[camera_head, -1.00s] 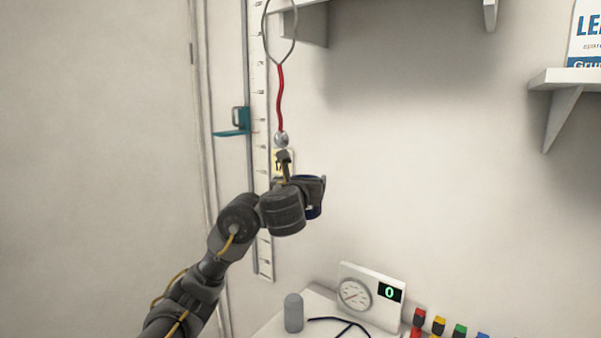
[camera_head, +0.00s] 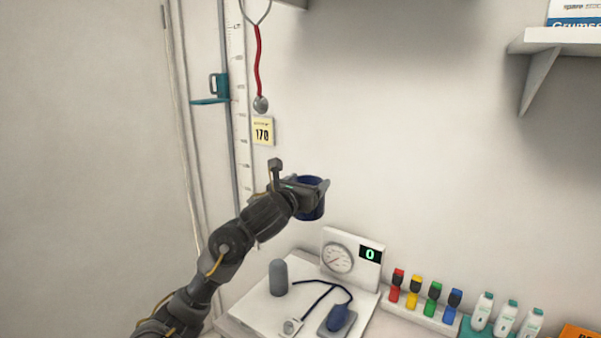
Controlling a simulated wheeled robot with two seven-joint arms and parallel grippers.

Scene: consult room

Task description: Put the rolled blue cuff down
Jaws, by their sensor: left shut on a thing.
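The rolled blue cuff (camera_head: 313,209) is a dark blue ring in the middle of the head view. My left gripper (camera_head: 318,187) is shut on it and holds it in the air, in front of the wall and above the desk. The gripper partly hides the cuff. Below it, a white board (camera_head: 252,309) lies on the desk with a grey cylinder (camera_head: 278,278), a dark tube and a blue bulb (camera_head: 338,317). A white gauge panel (camera_head: 352,247) with a dial and a green "0" display stands behind them. My right gripper is not in view.
A wall shelf (camera_head: 549,40) juts out at upper right.

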